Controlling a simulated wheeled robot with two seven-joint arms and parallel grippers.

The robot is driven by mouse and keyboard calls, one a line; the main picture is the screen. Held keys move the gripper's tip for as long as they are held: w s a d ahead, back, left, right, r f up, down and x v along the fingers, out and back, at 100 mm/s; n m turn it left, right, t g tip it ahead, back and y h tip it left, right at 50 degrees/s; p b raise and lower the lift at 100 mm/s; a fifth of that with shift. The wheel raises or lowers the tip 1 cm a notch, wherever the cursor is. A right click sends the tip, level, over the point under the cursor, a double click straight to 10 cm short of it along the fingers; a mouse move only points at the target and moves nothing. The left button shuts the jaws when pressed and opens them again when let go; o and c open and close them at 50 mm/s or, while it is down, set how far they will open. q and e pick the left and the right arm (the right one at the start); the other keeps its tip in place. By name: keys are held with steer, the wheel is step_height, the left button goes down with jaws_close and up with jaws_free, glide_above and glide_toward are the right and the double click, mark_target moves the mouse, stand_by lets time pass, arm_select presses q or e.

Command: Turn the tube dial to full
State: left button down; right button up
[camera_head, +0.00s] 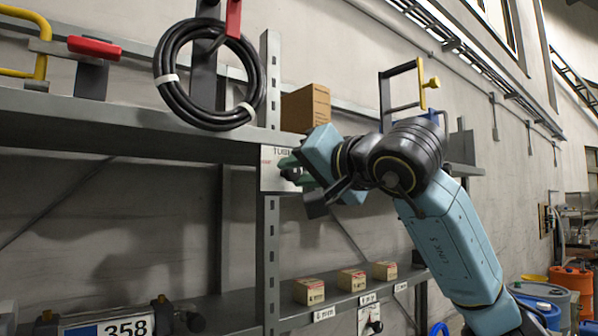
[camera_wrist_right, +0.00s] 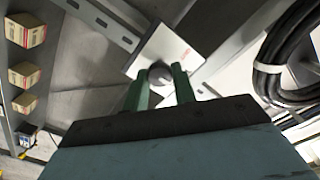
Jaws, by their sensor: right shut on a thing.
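The tube dial is a dark round knob on a white panel (camera_head: 270,172) marked "TUBE", fixed to the shelf's upright post. In the head view my right gripper (camera_head: 291,170) reaches the panel from the right and mostly covers the knob. In the right wrist view the dark knob (camera_wrist_right: 160,74) sits between the two green fingers of the right gripper (camera_wrist_right: 160,85), which are shut on it. The panel (camera_wrist_right: 178,48) also shows there behind the knob. The knob's pointer and most of the scale are hidden. My left gripper is not in view.
A coiled black hose (camera_head: 168,75) hangs left of the panel. A cardboard box (camera_head: 306,108) stands on the upper shelf behind my right wrist. Small boxes (camera_head: 309,291) sit on the lower shelf. Another dial panel (camera_head: 370,320) is below that shelf. Coloured drums (camera_head: 571,281) stand at right.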

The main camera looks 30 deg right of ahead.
steer(key=shift+m, duration=0.4)
steer(key=m+b, duration=0.1)
steer(key=m, duration=0.3)
steer(key=shift+m, duration=0.4)
steer(key=m+b, duration=0.1)
steer(key=m, duration=0.5)
steer(key=shift+f, duration=0.1)
steer(key=shift+b, duration=0.3)
steer(key=o, duration=1)
steer(key=s, duration=0.4)
steer(key=s+b, duration=0.1)
steer(key=s, duration=0.4)
steer(key=s+d, duration=0.1)
steer(key=s, duration=0.3)
steer(key=shift+s+b, duration=0.2)
steer(key=shift+b, duration=0.15)
